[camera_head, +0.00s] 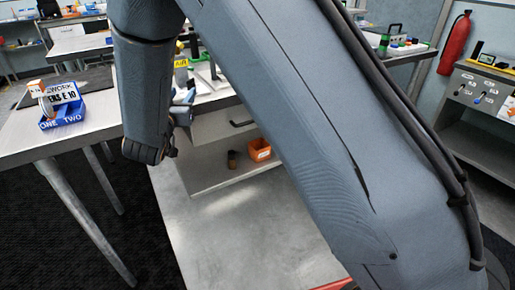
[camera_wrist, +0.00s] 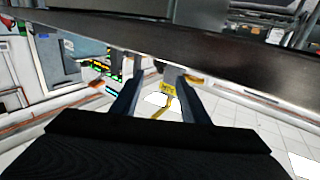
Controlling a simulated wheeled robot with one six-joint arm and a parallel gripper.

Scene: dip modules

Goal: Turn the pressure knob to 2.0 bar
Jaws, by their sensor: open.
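I cannot make out the pressure knob or its scale in either view. My gripper shows partly in the head view (camera_head: 184,103), beside the edge of a workbench (camera_head: 215,100) and behind my arm. In the wrist view my gripper (camera_wrist: 157,85) has its two blue-grey fingers apart, with nothing held between them. A small yellow tag or label (camera_wrist: 168,88) shows beyond the gap between the fingers. My large arm link hides much of the middle of the head view.
A dark bench edge (camera_wrist: 230,55) crosses the wrist view close above the fingers. A table (camera_head: 75,130) at left holds a blue bin (camera_head: 64,113). An orange bin (camera_head: 259,149) is on the low shelf. A switch panel (camera_head: 480,92) and a fire extinguisher (camera_head: 455,43) are at right.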

